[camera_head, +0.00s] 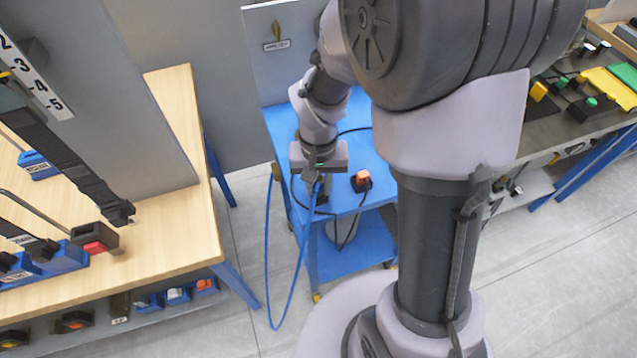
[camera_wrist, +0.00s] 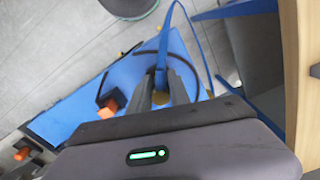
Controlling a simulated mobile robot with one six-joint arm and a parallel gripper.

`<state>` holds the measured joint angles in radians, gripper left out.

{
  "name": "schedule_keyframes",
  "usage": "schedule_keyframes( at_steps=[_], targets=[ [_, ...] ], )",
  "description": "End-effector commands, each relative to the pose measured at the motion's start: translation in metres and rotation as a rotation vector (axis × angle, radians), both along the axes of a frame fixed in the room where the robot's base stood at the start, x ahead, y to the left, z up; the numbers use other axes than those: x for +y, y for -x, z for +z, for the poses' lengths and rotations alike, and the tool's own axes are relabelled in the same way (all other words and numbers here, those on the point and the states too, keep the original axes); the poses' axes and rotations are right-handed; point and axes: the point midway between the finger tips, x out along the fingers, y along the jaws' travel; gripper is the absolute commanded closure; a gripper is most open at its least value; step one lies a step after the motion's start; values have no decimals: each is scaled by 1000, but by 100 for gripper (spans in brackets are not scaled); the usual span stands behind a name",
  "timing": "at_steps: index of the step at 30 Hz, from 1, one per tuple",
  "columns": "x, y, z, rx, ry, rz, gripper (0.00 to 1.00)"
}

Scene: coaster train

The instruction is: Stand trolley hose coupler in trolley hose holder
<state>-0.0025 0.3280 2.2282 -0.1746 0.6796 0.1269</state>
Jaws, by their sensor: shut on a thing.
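My gripper (camera_head: 318,178) is over the blue trolley's top (camera_head: 372,207), pointing down. It is shut on the end of a blue hose, taken as the trolley hose coupler; the fingers hide most of it. In the wrist view the blue hose (camera_wrist: 163,45) runs out from between the fingertips (camera_wrist: 160,88). A small brass-coloured part (camera_wrist: 160,98) shows between the fingers; I cannot tell whether it belongs to the coupler. The hose (camera_head: 296,285) hangs in a long loop beside the trolley. I cannot make out the trolley hose holder for certain.
A black and orange block (camera_head: 361,181) with a dark cable stands on the trolley top, right of my gripper. A grey panel (camera_head: 270,45) rises behind. A wooden bench (camera_head: 180,215) is at the left, with floor between it and the trolley.

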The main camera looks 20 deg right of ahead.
Motion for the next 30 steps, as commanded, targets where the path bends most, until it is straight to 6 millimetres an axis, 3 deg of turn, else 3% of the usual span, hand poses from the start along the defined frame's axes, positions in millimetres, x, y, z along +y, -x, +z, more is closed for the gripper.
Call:
schedule_keyframes(
  at_steps=[26,27,30],
  targets=[
    [0,0,-13,0,0,0,100],
    [0,0,-13,0,0,0,75],
    [0,0,-13,0,0,0,55]
  ],
)
